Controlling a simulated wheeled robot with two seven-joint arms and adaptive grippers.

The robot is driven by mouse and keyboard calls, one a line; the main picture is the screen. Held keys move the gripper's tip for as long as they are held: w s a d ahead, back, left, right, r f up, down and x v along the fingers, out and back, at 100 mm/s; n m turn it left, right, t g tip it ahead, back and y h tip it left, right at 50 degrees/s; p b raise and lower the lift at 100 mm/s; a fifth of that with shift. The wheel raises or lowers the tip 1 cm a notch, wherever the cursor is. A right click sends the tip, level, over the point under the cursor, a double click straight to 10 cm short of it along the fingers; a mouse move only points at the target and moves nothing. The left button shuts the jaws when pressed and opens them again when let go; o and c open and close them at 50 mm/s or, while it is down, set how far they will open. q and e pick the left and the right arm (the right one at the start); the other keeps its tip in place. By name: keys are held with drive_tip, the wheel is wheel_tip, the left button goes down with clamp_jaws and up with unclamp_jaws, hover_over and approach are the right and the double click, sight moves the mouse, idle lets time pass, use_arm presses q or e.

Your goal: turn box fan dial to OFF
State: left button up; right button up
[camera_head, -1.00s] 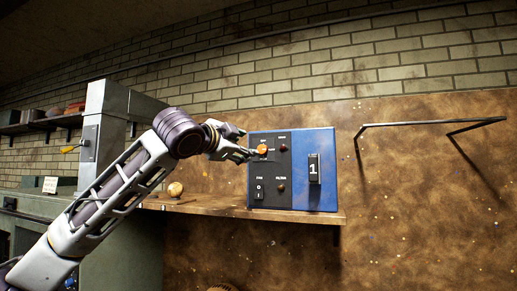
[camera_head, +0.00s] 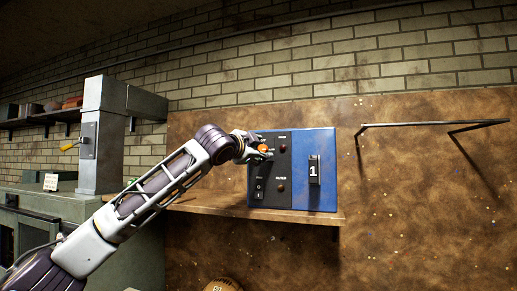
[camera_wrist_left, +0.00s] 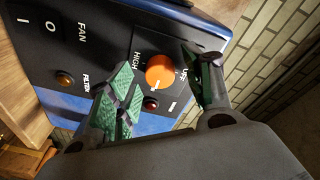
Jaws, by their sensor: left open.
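The box fan control is a blue box (camera_head: 325,190) with a black front panel on a wooden shelf. Its round orange dial (camera_wrist_left: 160,72) sits on the panel between the words HIGH and OFF in the left wrist view. The dial also shows in the head view (camera_head: 263,148), partly covered by my gripper. My left gripper (camera_wrist_left: 163,84) is open, one finger on each side of the dial. I cannot tell whether the fingers touch it. A white mark shows on the dial's lower edge; its exact setting is unclear. My right gripper is not in view.
The wooden shelf (camera_head: 300,213) runs under the box. A black metal bracket (camera_head: 435,124) sticks out from the wall at right. A grey machine (camera_head: 103,130) stands at left. A leather ball (camera_head: 222,286) shows at the bottom edge. Panel switches and lamps sit near the dial.

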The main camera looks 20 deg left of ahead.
use_arm(q)
drive_tip(key=shift+c, duration=0.3)
drive_tip(key=c, duration=1)
drive_tip(key=shift+o, duration=0.2)
drive_tip(key=shift+f+n+b, duration=0.1)
drive_tip(key=shift+n+b, duration=0.25)
drive_tip(key=shift+n, duration=0.05)
drive_tip(key=n+b, duration=0.2)
drive_tip(key=n, duration=0.4)
drive_tip(key=n+t+y+b, duration=0.1)
drive_tip(key=n+b, duration=0.1)
drive_tip(key=n, duration=0.4)
drive_tip(key=n+y+b, duration=0.1)
drive_tip(key=n+b, duration=0.1)
drive_tip(key=n, duration=0.4)
drive_tip(key=shift+d+f+t, duration=0.15)
drive_tip(key=shift+d+t, duration=0.15)
drive_tip(key=shift+d, duration=0.05)
drive_tip(key=shift+n, duration=0.4)
